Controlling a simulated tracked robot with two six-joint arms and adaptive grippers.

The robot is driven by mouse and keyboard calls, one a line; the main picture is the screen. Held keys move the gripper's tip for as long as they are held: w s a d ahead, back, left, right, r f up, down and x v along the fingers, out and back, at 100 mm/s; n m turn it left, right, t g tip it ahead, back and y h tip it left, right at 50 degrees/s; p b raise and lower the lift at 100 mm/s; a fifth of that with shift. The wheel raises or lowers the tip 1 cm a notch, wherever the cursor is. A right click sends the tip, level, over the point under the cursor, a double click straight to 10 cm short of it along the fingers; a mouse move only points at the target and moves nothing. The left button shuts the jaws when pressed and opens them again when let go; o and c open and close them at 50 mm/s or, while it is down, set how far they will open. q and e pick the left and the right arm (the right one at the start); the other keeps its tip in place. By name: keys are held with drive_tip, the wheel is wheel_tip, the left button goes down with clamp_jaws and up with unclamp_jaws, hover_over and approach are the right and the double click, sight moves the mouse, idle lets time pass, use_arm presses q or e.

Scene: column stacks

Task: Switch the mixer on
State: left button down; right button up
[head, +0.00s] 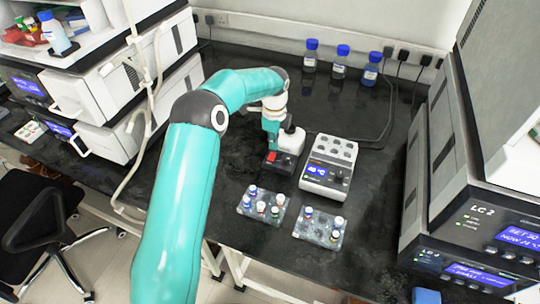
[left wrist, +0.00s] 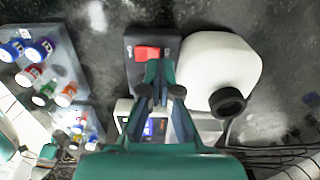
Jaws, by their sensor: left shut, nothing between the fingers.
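The mixer has a dark base (head: 281,166), a white body (left wrist: 212,68) and a black cup (left wrist: 228,103) on top. It stands on the black bench in the head view, partly hidden by my left arm. A red rocker switch (left wrist: 147,53) sits on the base, beside the white body; it also shows in the head view (head: 271,156). My left gripper (left wrist: 157,76) is shut and empty, with its fingertips over the near edge of the switch. I cannot tell whether they touch it or which way the rocker is set. My right gripper is not in view.
A white block unit (head: 326,178) with a blue display stands just right of the mixer. Two vial racks (head: 246,208) (head: 305,235) lie in front. Blue-capped bottles (head: 341,67) stand at the back, and LC instruments (head: 470,205) fill the right side.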

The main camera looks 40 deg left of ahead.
use_arm(q)
drive_tip(key=shift+f+b, duration=0.75)
drive_tip(key=shift+f, duration=0.5)
idle(0.6)
drive_tip(key=shift+r+p, duration=1.95)
drive_tip(key=shift+r, duration=0.6)
drive_tip(key=shift+f, duration=0.1)
